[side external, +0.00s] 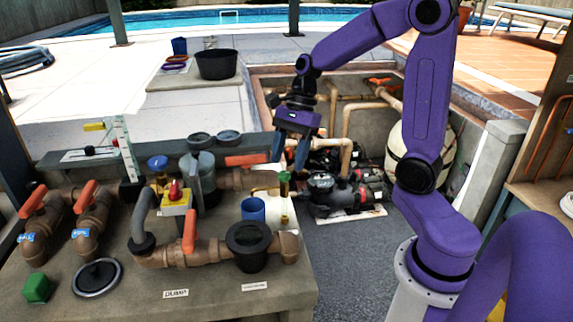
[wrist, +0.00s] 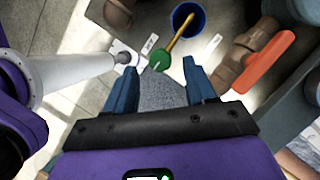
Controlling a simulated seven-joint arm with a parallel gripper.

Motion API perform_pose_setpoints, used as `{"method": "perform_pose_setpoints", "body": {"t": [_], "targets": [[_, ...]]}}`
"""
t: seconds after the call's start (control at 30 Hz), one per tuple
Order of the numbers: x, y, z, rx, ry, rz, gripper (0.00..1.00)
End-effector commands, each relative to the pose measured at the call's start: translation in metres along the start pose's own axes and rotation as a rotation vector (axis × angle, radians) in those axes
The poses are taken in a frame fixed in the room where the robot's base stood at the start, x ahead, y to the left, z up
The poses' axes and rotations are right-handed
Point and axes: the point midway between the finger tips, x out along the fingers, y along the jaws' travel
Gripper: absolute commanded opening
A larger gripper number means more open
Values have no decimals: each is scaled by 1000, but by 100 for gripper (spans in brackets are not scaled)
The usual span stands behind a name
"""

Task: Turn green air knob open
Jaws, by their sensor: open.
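The small green air knob (side external: 284,178) sits on a thin brass stem at the right of the bench, near a white pipe. In the wrist view the green knob (wrist: 160,61) appears in the gap between my fingertips, slightly beyond them, with its yellow stem running up the picture. My gripper (side external: 290,155) points down with its blue fingers apart, just above the knob in the side view. In the wrist view my gripper (wrist: 160,75) holds nothing. I see no clear contact with the knob.
A blue cup (side external: 253,209) stands close to the knob. An orange-handled valve (side external: 245,161) and brown pipes lie nearby, with the orange handle (wrist: 264,63) right of my fingers in the wrist view. Black pumps (side external: 330,192) sit behind. A green block (side external: 38,288) lies front left.

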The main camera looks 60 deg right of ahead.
Motion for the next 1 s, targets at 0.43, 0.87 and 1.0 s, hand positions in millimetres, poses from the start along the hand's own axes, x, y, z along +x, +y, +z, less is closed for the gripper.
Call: {"method": "perform_pose_setpoints", "body": {"t": [0.43,0.87,1.0], "targets": [[25,0,0,-1,0,0,55],[24,0,0,-1,0,0,0],[24,0,0,-14,0,6,0]]}}
